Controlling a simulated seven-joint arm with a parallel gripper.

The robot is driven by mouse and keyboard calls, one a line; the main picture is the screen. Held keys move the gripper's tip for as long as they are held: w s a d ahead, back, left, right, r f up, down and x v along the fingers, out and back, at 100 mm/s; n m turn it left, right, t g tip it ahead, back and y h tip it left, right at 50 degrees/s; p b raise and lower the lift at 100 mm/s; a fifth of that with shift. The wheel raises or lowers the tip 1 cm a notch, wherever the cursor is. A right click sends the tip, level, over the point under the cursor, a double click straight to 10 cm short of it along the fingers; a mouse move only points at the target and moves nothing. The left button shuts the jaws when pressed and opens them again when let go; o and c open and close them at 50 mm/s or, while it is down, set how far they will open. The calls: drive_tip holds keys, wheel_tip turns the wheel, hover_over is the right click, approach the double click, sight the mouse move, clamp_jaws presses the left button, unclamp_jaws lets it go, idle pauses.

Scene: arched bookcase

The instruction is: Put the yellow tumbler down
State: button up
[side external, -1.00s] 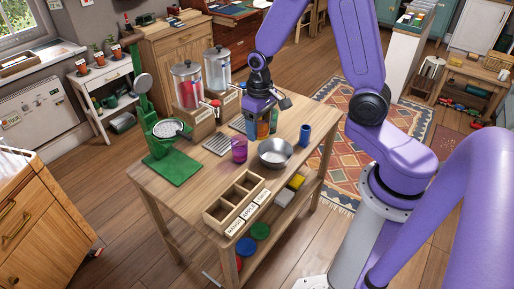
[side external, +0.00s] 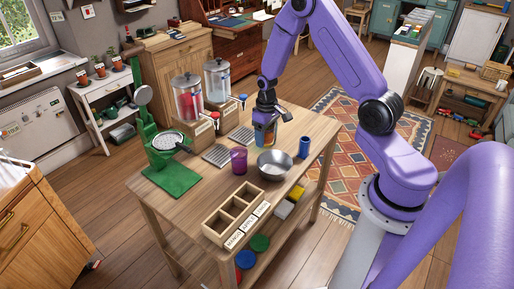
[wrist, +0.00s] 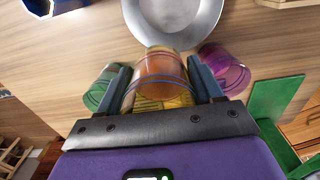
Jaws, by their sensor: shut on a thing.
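The yellow tumbler (wrist: 160,66), clear amber with blue bands near its rim, is between the two fingers of my gripper (wrist: 160,88) in the wrist view. My gripper is shut on it. In the side view my gripper (side external: 265,122) points down over the back of the wooden table, with the tumbler (side external: 264,138) beneath it, behind the metal bowl. I cannot tell whether its base touches the tabletop. A green tumbler (wrist: 98,92) is beside one finger in the wrist view, partly hidden. A purple tumbler (wrist: 232,72) is beyond the other finger.
The metal bowl (side external: 275,165) stands close in front of the tumbler. A blue cup (side external: 304,147) is to the right. A divided wooden tray (side external: 222,222) is at the front. Two drink dispensers (side external: 190,105) and a green press (side external: 152,140) stand at the left.

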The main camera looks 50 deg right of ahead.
hover_over(257, 154)
drive_tip(key=f, duration=0.5)
drive_tip(key=shift+s+a+f, duration=0.15)
drive_tip(key=shift+s+f, duration=0.05)
drive_tip(key=shift+f, duration=0.2)
drive_tip(key=shift+w+f, duration=0.15)
drive_tip(key=shift+f, duration=1.5)
drive_tip(key=o, duration=1.2)
drive_tip(key=shift+f, duration=0.1)
